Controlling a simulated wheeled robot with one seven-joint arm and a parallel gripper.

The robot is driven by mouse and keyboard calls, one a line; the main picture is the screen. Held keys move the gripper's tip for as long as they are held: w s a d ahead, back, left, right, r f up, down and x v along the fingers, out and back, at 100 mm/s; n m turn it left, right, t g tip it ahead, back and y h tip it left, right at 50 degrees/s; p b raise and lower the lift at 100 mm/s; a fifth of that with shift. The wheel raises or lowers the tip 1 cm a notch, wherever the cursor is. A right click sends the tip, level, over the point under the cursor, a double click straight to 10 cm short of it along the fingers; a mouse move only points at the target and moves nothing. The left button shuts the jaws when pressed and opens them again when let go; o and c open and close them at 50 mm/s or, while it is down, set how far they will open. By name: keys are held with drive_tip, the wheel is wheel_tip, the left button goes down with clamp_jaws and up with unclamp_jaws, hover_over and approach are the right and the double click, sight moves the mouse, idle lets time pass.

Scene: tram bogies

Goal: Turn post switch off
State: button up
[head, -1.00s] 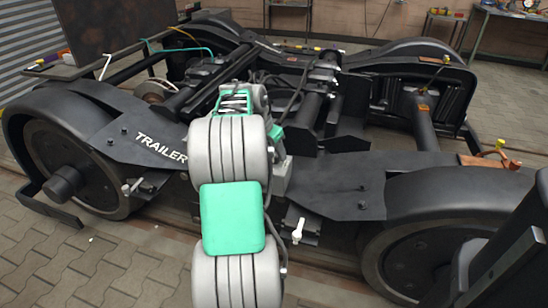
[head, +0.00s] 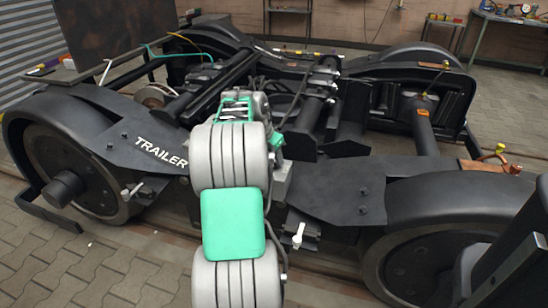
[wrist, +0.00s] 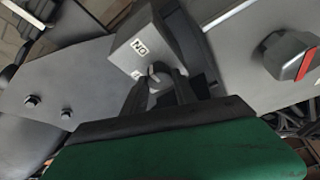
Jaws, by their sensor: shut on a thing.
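The post switch (wrist: 150,42) is a grey box in the wrist view with a white label reading ON, seen upside down. A second small label beside its knob is mostly cut off by a finger. The knob's lower part is hidden by the fingers. In the head view my arm hides my gripper, and I cannot clearly make out the switch there.
A grey hexagonal knob with a red stripe (wrist: 290,60) stands to the right in the wrist view. The bogie's TRAILER side frame (head: 150,150) and wheels surround my arm. A white-handled valve (head: 298,236) sits low on the near side. Paved floor (head: 60,270) is open at the front left.

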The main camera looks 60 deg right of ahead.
drive_tip(key=shift+n, duration=0.3)
clamp_jaws()
drive_tip(key=n+t+p, duration=0.1)
drive_tip(key=n, duration=0.1)
drive_tip(key=n+t+p, duration=0.1)
drive_tip(key=n, duration=0.1)
drive_tip(key=shift+s+r+n+p, duration=0.2)
drive_tip(key=shift+n+p, duration=0.1)
drive_tip(key=shift+n, duration=0.1)
drive_tip(key=n+t+p, duration=0.1)
drive_tip(key=n, duration=0.1)
drive_tip(key=n+p, duration=0.2)
drive_tip(key=shift+s+d+n+t, duration=0.1)
drive_tip(key=shift+n+t, duration=0.2)
drive_tip(key=shift+t, duration=0.1)
drive_tip(key=n+t+y+p, duration=0.1)
drive_tip(key=n+p, duration=0.1)
drive_tip(key=n, duration=0.2)
drive_tip(key=shift+d+y+p, duration=0.1)
drive_tip(key=shift+y+p, duration=0.25)
drive_tip(key=shift+y, duration=0.05)
drive_tip(key=shift+f+n+t+y+p, duration=0.15)
drive_tip(key=shift+n+y+p, duration=0.25)
drive_tip(key=shift+n, duration=0.6)
drive_tip(key=shift+n+t+y+p, duration=0.2)
drive_tip(key=shift+n+p, duration=0.25)
drive_tip(key=shift+n, duration=0.55)
drive_tip(key=o, duration=1.2)
unclamp_jaws()
